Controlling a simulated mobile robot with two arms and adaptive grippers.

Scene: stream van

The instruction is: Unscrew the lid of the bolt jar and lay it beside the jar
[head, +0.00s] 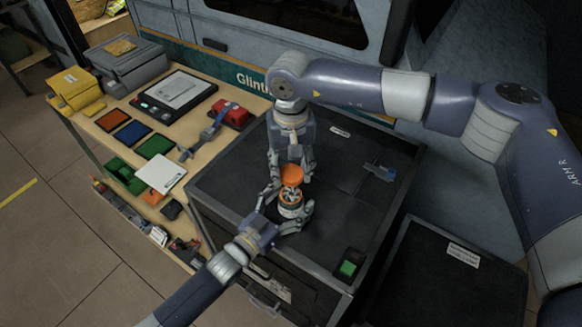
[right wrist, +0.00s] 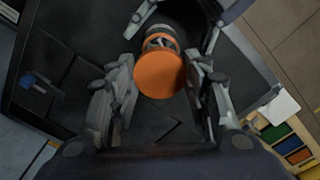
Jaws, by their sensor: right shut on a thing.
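The bolt jar (head: 290,209) is a small clear jar with an orange band, standing on the dark worktop in the head view. Its orange lid (head: 291,174) is just above it, and bolts show between the lid and the band. My right gripper (head: 290,172) comes from above and is shut on the lid. In the right wrist view the lid (right wrist: 158,75) sits between its fingers, hiding part of the jar (right wrist: 158,40). My left gripper (head: 288,212) comes from below with its fingers around the jar's sides, shut on it; the contact is partly hidden.
Blue clips lie on the worktop (head: 225,190) at right (head: 379,172) and on the wooden bench at left (head: 205,135). A green-topped box (head: 348,268) stands near the front right corner. The worktop between jar and right clip is clear.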

